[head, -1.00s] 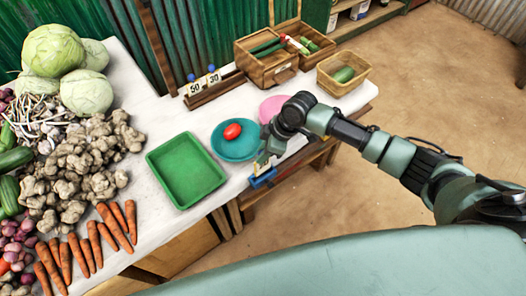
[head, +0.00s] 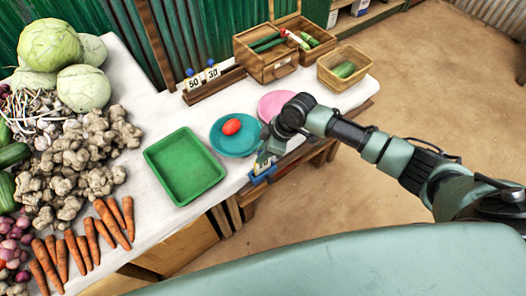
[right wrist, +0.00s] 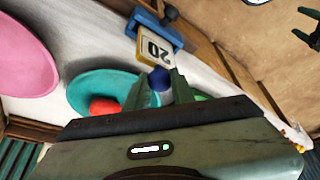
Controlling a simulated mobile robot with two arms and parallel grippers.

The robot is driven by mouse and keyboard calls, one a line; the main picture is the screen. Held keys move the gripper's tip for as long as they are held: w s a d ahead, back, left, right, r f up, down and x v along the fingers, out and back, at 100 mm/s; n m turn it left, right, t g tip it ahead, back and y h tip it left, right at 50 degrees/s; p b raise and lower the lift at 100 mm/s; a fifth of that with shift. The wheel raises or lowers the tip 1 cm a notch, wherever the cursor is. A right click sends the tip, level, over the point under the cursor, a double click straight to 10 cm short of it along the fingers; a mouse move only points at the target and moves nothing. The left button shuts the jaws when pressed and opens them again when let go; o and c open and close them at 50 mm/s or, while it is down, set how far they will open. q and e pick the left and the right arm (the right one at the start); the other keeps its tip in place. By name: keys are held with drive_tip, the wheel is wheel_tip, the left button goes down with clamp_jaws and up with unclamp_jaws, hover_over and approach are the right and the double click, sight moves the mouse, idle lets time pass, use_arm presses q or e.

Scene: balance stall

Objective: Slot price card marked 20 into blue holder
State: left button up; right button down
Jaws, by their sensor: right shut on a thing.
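The price card marked 20 (right wrist: 154,49) is pale with a yellowish edge and has a blue knob (right wrist: 160,78). My right gripper (right wrist: 158,92) is shut on it at the knob end. The blue holder (right wrist: 163,30) is clamped at the table's front edge; it also shows in the head view (head: 260,179). The card's far edge meets the holder in the right wrist view; how deep it sits in the slot I cannot tell. In the head view my right gripper (head: 268,154) is directly above the holder and partly covers the card. My left gripper is not in view.
A teal plate (head: 232,150) with a red tomato (head: 231,127) and a pink plate (head: 268,101) lie close behind the gripper. A green tray (head: 184,170) is to the left. A wooden rack (head: 215,87) with cards 50 and 30 stands farther back.

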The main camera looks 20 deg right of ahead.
drive_tip(key=s+d+r+m+t+h, duration=0.15)
drive_tip(key=r+m, duration=0.35)
drive_tip(key=r, duration=0.6)
drive_tip(key=s+d+r+m+t+h, duration=0.15)
drive_tip(key=r+m, duration=0.35)
drive_tip(key=r, duration=0.6)
drive_tip(key=w+a+f+n+g+y, duration=0.1)
drive_tip(key=f+n, duration=0.2)
drive_tip(key=f, duration=0.4)
drive_tip(key=w+a+f+n+g+y, duration=0.1)
drive_tip(key=f+n, duration=0.2)
drive_tip(key=f, duration=0.5)
drive_tip(key=w+a+f+n+g+y+b, duration=0.1)
drive_tip(key=f+n, duration=0.3)
drive_tip(key=f, duration=0.3)
drive_tip(key=shift+f, duration=0.6)
drive_tip(key=c, duration=0.6)
unclamp_jaws()
drive_tip(key=shift+o, duration=0.2)
